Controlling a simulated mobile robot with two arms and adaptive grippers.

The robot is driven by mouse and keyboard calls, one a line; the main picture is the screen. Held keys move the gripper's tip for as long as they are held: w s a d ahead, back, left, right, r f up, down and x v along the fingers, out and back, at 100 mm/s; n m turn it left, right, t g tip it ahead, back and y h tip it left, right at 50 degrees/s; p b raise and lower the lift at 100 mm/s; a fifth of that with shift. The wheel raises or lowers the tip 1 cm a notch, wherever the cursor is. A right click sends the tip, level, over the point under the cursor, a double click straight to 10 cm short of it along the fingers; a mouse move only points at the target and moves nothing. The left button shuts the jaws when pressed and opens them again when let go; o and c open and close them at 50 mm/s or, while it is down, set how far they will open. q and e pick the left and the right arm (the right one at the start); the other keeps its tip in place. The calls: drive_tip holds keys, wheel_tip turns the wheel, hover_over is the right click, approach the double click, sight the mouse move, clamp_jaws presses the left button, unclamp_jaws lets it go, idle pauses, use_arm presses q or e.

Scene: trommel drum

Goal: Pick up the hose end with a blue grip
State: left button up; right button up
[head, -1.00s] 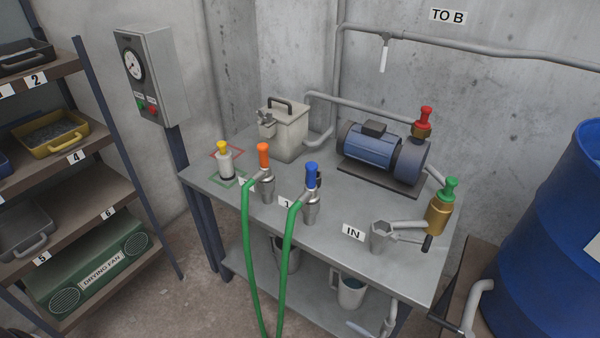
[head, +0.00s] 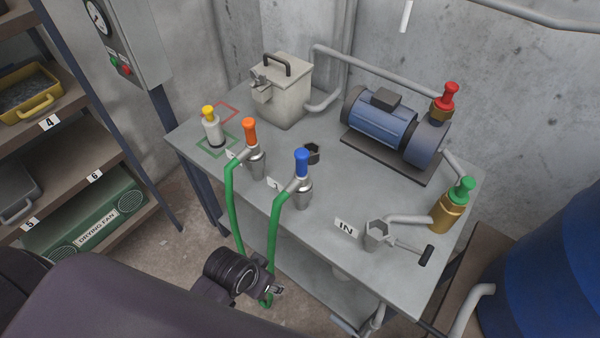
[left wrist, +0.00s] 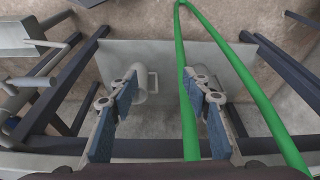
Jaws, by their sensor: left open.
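The hose end with the blue grip (head: 302,163) stands upright in a holder at the front edge of the grey bench. Its green hose (head: 275,225) hangs down in front. My left gripper (head: 274,290) is low in front of the bench, below the blue grip and near the hanging hoses. In the left wrist view my left gripper (left wrist: 168,95) is open, its two fingers wide apart. One green hose (left wrist: 186,100) crosses the gap near the right finger; another stretch runs right of it. The blue grip does not show in that view. My right gripper is not in view.
A similar hose end with an orange grip (head: 250,132) stands left of the blue one. A yellow-topped bottle (head: 212,130), a pump (head: 380,125) and a hexagonal IN fitting (head: 377,235) are on the bench. The lower shelf (left wrist: 160,55) holds a mug (left wrist: 147,85).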

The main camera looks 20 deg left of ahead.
use_arm(q)
drive_tip(key=w+d+r+m+h, duration=0.1)
drive_tip(key=w+d+r+m, duration=0.3)
drive_tip(key=r, duration=0.3)
drive_tip(key=w+d+r+m+h, duration=0.2)
drive_tip(key=w+d+r, duration=0.2)
drive_tip(key=d+r, duration=0.2)
wheel_tip(320, 180, up, 20)
drive_tip(key=r+m+g+y, duration=0.1)
drive_tip(key=m+g+y, duration=0.25)
drive_tip(key=m, duration=1.25)
hover_over(302, 162)
drive_tip(key=w, duration=0.1)
drive_tip(key=shift+w+a+f+y+p, duration=0.1)
drive_tip(key=shift+a+f+y+p, duration=0.15)
drive_tip(key=shift+p, duration=0.1)
wheel_tip(302, 162, down, 8)
drive_tip(key=shift+r+p, duration=0.2)
drive_tip(key=shift+p, duration=0.55)
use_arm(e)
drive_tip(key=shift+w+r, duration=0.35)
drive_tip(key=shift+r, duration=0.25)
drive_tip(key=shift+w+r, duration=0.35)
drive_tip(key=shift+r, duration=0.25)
use_arm(q)
drive_tip(key=shift+d, duration=0.1)
drive_tip(key=shift+c, duration=0.6)
clamp_jaws()
